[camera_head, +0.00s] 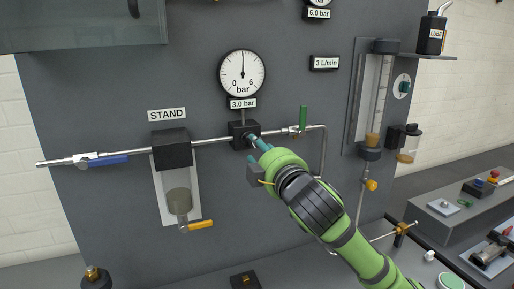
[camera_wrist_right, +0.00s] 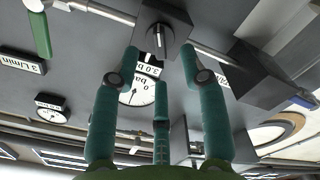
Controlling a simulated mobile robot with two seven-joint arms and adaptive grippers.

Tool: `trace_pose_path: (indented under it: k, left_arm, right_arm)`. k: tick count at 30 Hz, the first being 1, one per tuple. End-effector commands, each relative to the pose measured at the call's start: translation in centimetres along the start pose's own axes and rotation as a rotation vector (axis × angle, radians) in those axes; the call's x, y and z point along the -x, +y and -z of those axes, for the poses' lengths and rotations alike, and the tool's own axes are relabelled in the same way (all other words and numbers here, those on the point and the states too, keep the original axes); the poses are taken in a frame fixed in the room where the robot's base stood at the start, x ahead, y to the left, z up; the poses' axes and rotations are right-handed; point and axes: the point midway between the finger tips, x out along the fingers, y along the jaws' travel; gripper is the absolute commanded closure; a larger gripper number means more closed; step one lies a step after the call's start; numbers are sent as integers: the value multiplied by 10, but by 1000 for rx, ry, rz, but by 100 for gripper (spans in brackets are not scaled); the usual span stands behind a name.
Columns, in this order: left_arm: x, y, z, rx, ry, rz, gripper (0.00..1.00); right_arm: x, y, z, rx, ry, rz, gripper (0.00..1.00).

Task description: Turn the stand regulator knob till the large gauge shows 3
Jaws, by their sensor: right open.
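The large gauge (camera_head: 242,72) has a white face marked 0 to 6 bar. Its needle points straight up, midway on the scale. A "3.0 bar" plate hangs below it. The stand regulator is the black block (camera_head: 237,130) on the pipe under the gauge. In the wrist view its grey round knob (camera_wrist_right: 154,39) faces me. My right gripper (camera_head: 256,140) is at the block, its teal fingers hiding the knob in the head view. In the wrist view the right gripper (camera_wrist_right: 161,60) is open, fingers spread around the knob; contact is unclear. My left gripper is out of view.
A black filter unit (camera_head: 172,150) under the STAND label is left on the same pipe. A blue-handled valve (camera_head: 107,160) is further left, and a green-handled valve (camera_head: 303,118) is close right of the regulator. A flow tube (camera_head: 380,95) stands further right.

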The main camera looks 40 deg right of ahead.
Motion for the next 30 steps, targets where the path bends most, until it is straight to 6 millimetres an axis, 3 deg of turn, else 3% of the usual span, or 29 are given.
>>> trace_pose_path:
  k: [10, 30]
  left_arm:
    - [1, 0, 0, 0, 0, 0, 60]
    - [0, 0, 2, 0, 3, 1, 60]
  right_arm:
    - [30, 0, 0, 0, 1, 0, 56]
    - [32, 0, 0, 0, 1, 0, 56]
